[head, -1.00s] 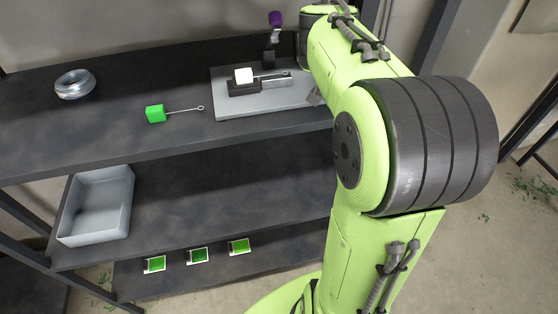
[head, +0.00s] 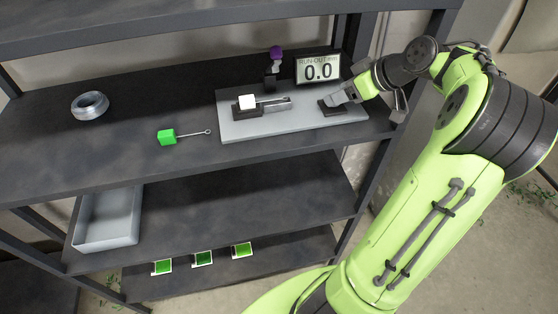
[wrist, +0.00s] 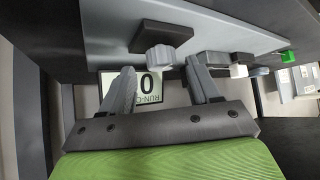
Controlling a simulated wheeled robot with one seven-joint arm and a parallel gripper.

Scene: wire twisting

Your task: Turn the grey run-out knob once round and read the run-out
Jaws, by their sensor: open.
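The run-out display (head: 318,69) stands at the back right of the shelf and reads 0.0. The grey knob (wrist: 168,54) shows in the wrist view on a dark block at the edge of the pale plate. My gripper (wrist: 160,67) is open and empty, its two fingers apart on either side of the knob's line; I cannot tell whether the knob is between the tips. In the head view my gripper (head: 347,94) is over the plate's right end, covering much of the knob.
The grey plate (head: 235,129) also bears a white block (head: 247,101) on a dark mount with a metal bar. A purple-topped post (head: 275,55) stands behind. A grey bin (head: 105,232) is below.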

